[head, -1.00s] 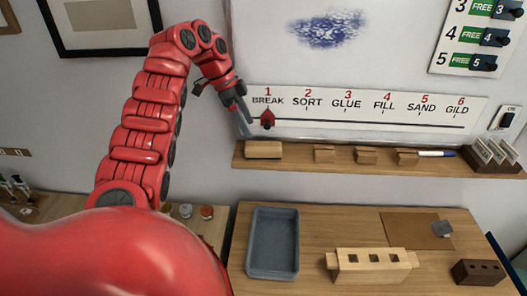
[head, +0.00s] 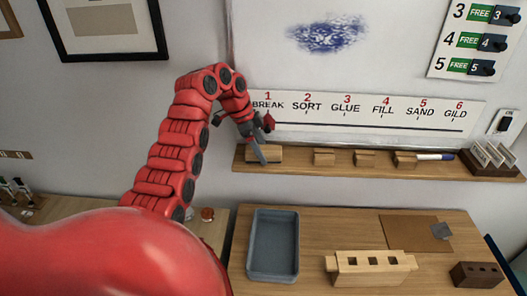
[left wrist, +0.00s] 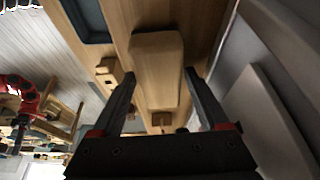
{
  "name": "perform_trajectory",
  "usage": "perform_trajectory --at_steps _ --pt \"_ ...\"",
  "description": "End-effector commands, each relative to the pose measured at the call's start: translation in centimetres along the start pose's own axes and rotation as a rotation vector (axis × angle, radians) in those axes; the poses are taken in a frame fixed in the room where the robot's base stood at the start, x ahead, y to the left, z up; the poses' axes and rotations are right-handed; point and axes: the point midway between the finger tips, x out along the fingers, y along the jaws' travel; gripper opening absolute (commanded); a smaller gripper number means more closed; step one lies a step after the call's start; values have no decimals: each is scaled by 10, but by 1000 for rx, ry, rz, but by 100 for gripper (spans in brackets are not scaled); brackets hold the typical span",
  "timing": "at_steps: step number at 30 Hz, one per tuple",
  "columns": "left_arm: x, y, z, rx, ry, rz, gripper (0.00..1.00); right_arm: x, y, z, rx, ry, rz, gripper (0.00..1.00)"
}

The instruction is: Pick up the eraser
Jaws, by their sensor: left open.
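The eraser (head: 266,155) is a light wooden block lying at the left end of the wall shelf, below the white board. In the left wrist view the eraser (left wrist: 158,68) lies ahead, between the lines of the two fingers. My left gripper (head: 260,154) is in front of the eraser in the head view, one finger overlapping it. In the left wrist view the left gripper (left wrist: 160,85) is open, with nothing held between the fingers. Whether a finger touches the eraser cannot be told. My right gripper is not seen in the head view.
The shelf (head: 300,168) also carries several small wooden blocks (head: 324,158), a blue-capped marker (head: 436,156) and a dark card rack (head: 490,160). A step strip (head: 370,113) hangs just above. Below, a table bears a grey tray (head: 273,245) and a slotted wooden block (head: 370,267).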

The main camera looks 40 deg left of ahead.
Motion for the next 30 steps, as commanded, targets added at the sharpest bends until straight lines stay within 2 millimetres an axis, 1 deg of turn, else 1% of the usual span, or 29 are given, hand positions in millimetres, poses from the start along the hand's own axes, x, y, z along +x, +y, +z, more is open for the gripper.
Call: perform_trajectory --at_steps 5,6,8,9,11,12,14,18,30 --pt "1 0 0 0 0 0 78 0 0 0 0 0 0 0" --pt "1 0 0 0 0 0 76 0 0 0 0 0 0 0" --pt "0 0 0 0 -1 1 65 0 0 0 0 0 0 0" --pt "0 0 0 0 -1 1 58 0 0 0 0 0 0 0" --pt "0 0 0 0 -1 1 47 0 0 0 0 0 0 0" --pt "0 0 0 0 -1 1 40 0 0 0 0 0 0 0" --pt "0 0 0 0 -1 0 29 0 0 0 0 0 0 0" --pt "0 0 0 0 -1 1 4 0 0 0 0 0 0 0" --pt "-3 0 -1 0 -3 0 4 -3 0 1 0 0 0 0"
